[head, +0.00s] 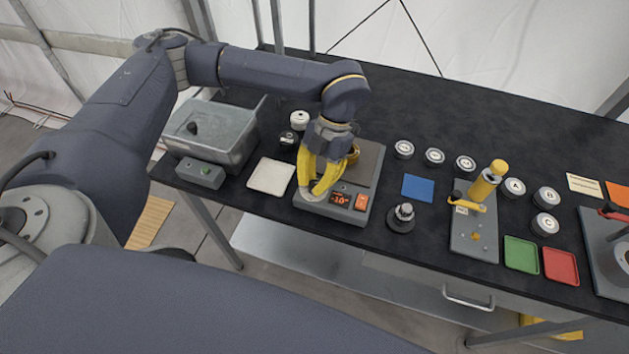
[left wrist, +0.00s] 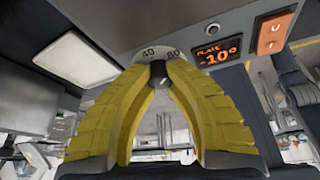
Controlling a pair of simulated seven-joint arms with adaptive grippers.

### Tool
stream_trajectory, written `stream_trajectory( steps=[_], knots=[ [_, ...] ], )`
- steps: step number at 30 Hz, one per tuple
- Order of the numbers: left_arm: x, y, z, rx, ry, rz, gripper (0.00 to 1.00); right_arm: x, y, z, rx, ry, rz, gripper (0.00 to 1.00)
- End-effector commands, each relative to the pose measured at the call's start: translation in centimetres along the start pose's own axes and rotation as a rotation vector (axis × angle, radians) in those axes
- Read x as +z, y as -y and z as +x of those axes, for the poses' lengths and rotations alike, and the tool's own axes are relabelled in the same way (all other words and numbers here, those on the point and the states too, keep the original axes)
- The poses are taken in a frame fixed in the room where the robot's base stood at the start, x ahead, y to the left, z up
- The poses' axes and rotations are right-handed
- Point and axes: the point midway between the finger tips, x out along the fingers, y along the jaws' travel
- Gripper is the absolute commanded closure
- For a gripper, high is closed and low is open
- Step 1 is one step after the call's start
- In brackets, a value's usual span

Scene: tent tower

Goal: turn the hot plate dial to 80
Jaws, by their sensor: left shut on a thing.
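The hot plate (head: 334,212) is a grey box with a dark top near the front edge of the black table. Its display (head: 340,198) glows orange and reads -10; the left wrist view shows the display (left wrist: 216,51) with "PLATE -10". My left gripper (head: 311,192) has yellow fingers pointing down at the left of the hot plate's front panel. In the left wrist view, its fingertips are shut on the small dark dial (left wrist: 158,73). The dial's pale scale (left wrist: 160,52) shows 40 and a partly covered second number. The 80 mark cannot be made out. My right gripper is not in view.
An orange switch (head: 361,202) sits right of the display. A white pad (head: 270,176) and a metal basin (head: 212,135) are to the left. A blue pad (head: 418,188) and a small dark knobbed stand (head: 402,218) are to the right.

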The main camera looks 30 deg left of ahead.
Motion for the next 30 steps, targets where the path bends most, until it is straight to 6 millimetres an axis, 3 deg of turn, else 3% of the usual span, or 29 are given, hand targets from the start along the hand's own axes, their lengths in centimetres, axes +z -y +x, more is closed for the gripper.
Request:
stream_trajectory(
  steps=[12, 29, 30],
  knots=[
    [-0.34, 0.03, 0.21, 0.067, -0.012, 0.162, 1.00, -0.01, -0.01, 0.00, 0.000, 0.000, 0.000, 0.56],
    [-0.39, 0.03, 0.25, 0.076, -0.013, 0.184, 1.00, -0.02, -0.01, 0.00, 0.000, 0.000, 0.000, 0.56],
    [-0.38, 0.03, 0.26, 0.076, -0.013, 0.184, 0.81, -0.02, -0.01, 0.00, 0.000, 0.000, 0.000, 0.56]
  ],
)
